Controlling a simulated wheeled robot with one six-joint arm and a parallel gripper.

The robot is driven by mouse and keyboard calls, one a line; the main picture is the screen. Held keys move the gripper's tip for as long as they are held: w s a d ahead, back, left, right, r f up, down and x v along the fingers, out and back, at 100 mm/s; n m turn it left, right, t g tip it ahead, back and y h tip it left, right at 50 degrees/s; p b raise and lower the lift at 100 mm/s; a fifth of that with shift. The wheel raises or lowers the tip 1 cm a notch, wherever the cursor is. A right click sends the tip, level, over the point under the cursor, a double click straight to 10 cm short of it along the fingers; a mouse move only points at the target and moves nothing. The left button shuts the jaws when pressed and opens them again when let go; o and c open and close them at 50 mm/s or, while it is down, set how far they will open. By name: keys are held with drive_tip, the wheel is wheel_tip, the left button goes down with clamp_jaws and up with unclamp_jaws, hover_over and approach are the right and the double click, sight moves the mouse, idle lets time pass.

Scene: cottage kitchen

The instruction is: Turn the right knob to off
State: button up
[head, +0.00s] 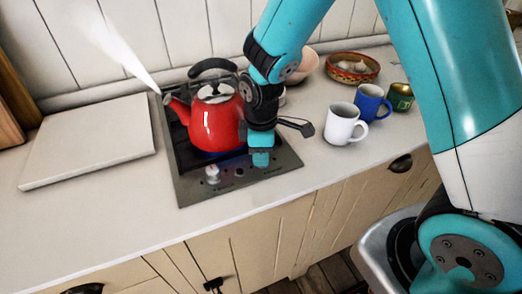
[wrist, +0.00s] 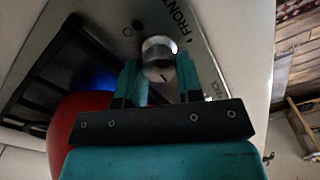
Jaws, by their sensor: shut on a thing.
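The right knob (wrist: 158,50) shows in the wrist view as a round silver knob with a short dark mark on its face. The word FRONT is printed beside it on the steel hob panel. My gripper (wrist: 157,68) has one teal finger on each side of the knob and is shut on it. In the head view my gripper (head: 261,158) points down at the front right of the hob (head: 188,188) and hides the right knob. The left knob (head: 212,173) stands free. A blue flame glow (wrist: 98,78) shows beneath the red kettle (head: 215,125).
The kettle stands close beside my wrist, with steam coming from its spout. A white mug (head: 341,125), a blue mug (head: 370,100), a green cup (head: 400,97) and a patterned bowl (head: 352,67) stand to the right. A pale board (head: 88,143) lies left.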

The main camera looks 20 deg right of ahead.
drive_tip(key=m, duration=0.4)
drive_tip(key=shift+w, duration=0.1)
drive_tip(key=m+p, duration=0.1)
drive_tip(key=m, duration=0.3)
drive_tip(key=shift+d+m, duration=0.1)
drive_tip(key=shift+m, duration=0.3)
drive_tip(key=m, duration=0.4)
drive_tip(key=shift+m, duration=0.3)
drive_tip(key=shift+w+d+m+p, duration=0.1)
drive_tip(key=shift+m+p, duration=0.2)
drive_tip(key=shift+m, duration=1.4)
drive_tip(key=o, duration=0.6)
drive_tip(key=shift+o, duration=0.2)
drive_tip(key=shift+r, duration=0.1)
wheel_tip(320, 180, up, 17)
drive_tip(key=b, duration=0.1)
drive_tip(key=shift+r, duration=0.15)
